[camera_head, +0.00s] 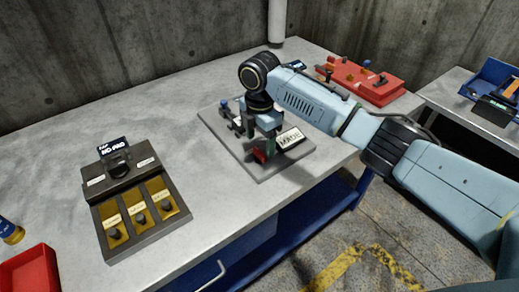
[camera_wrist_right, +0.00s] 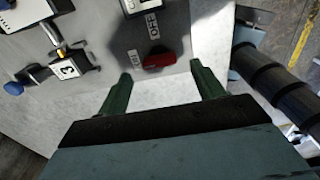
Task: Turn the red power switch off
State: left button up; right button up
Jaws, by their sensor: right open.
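The red power switch (camera_head: 259,156) sits on a grey panel plate (camera_head: 225,138) on the table, partly behind my right gripper in the head view. In the right wrist view the red switch (camera_wrist_right: 158,61) lies between and just beyond the fingertips, beside printed ON and OFF labels. Which position it is in I cannot tell. My right gripper (camera_head: 269,150) points down over the plate, and its two green fingers (camera_wrist_right: 160,71) are spread with nothing held. Contact with the switch is not clear. My left gripper is not in view.
A dark control box (camera_head: 130,193) with yellow panels stands at the left. A red box (camera_head: 30,272) is at the lower left corner. A red tray with levers (camera_head: 372,85) is at the back right. On the plate, a small lever and a tag marked 3 (camera_wrist_right: 67,69) stand near the gripper.

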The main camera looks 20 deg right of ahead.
aim_at(260, 151)
notch_tip(260, 151, down, 3)
jog(key=shift+r, duration=0.15)
jog(key=shift+f, duration=0.55)
jog(key=shift+c, duration=0.6)
jog(key=c, duration=0.9)
jog(key=shift+o, duration=0.2)
jog(key=shift+r+m+p, duration=0.1)
jog(key=shift+m+p, duration=0.3)
jog(key=shift+p, duration=0.15)
jog(key=m+p, duration=0.6)
jog(key=p, duration=0.2)
jog(key=shift+a, duration=0.1)
jog(key=m+p, duration=0.2)
jog(key=m, duration=0.1)
jog(key=m+p, duration=0.2)
jog(key=m, duration=0.1)
jog(key=shift+m+p, duration=0.5)
jog(key=shift+m, duration=0.7)
pick_arm(q)
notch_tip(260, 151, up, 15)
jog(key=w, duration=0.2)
jog(key=shift+p, duration=0.45)
pick_arm(e)
jog(key=shift+m, duration=1.2)
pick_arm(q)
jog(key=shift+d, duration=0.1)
pick_arm(e)
jog(key=shift+m, duration=0.3)
